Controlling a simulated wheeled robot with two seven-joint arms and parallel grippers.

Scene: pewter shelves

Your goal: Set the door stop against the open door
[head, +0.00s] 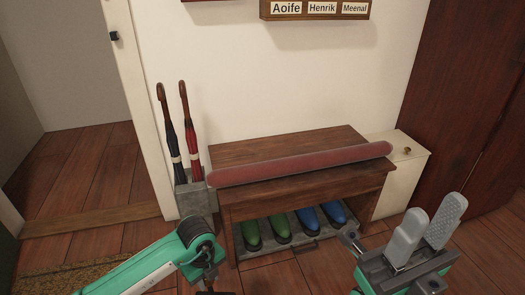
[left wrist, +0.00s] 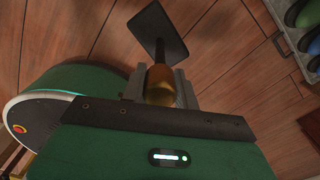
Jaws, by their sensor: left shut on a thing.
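My left gripper (left wrist: 160,86) is shut on the brown handle of what looks like the door stop (left wrist: 158,36). It has a dark, flat, squarish plate at its far end, seen against the floorboards. In the head view my left arm comes in low, and the gripper is mostly cut off at the bottom edge, so the door stop hardly shows there. My right gripper (head: 425,232) is open and empty, its two grey pads apart, right of the bench. A doorway (head: 85,165) stands open at the left. I cannot tell which surface is its door leaf.
A wooden bench (head: 285,140) carries a long red roll (head: 300,166), with green and blue shoes on a tray (head: 310,247) below. Two umbrellas stand in a grey holder (head: 192,197) beside the doorway. A white cabinet (head: 402,178) and a dark red-brown panel (head: 455,90) are at right.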

